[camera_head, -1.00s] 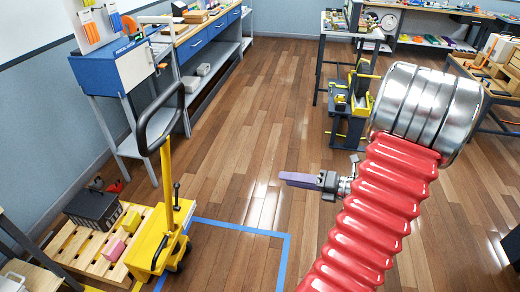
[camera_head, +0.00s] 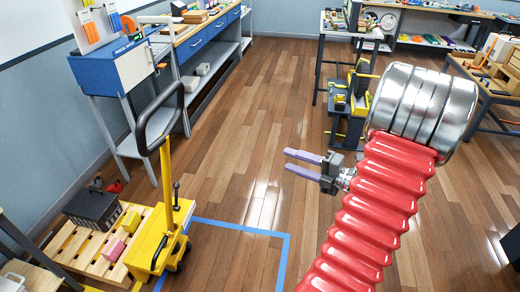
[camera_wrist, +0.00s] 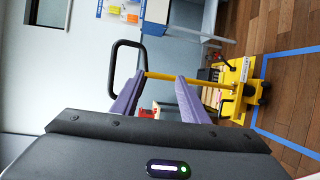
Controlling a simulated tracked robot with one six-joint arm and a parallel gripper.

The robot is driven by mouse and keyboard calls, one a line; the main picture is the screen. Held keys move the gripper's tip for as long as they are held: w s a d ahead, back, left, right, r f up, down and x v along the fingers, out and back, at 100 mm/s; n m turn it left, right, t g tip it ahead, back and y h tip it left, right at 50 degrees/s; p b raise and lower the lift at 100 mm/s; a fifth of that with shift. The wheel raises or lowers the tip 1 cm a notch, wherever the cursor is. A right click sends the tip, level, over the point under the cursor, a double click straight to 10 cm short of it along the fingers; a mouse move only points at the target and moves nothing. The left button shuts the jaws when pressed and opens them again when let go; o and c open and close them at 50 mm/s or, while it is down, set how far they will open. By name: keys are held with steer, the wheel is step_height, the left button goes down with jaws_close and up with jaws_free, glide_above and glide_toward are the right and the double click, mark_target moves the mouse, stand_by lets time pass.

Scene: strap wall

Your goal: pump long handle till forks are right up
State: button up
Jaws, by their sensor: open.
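The yellow pallet jack (camera_head: 158,241) stands at the lower left, by a wooden pallet. Its long handle (camera_head: 166,178) rises steeply from the body, with a black loop grip (camera_head: 160,118) at the top. The forks are hidden by the pallet and the jack's body. My gripper (camera_head: 294,161) is open and empty, to the right of the handle and well apart from it, its purple fingers pointing left. In the wrist view the fingers (camera_wrist: 158,98) frame the view toward the handle (camera_wrist: 170,77), and the loop grip (camera_wrist: 125,72) shows beyond the left finger.
The wooden pallet (camera_head: 75,246) carries a dark box (camera_head: 94,211) and small blocks. A blue bench (camera_head: 120,66) stands behind the jack along the left wall. Blue tape (camera_head: 240,229) marks the floor. Open wooden floor lies between my gripper and the handle.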

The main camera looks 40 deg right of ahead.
steer(key=x, duration=1.3)
jaws_close()
stand_by(0.5)
steer(key=c, duration=0.9)
jaws_free()
steer(key=shift+c, duration=0.2)
steer(key=o, duration=0.9)
steer(key=shift+o, duration=0.2)
steer(key=v, duration=1.3)
steer(key=shift+s, duration=0.35)
steer(key=shift+d, duration=0.1)
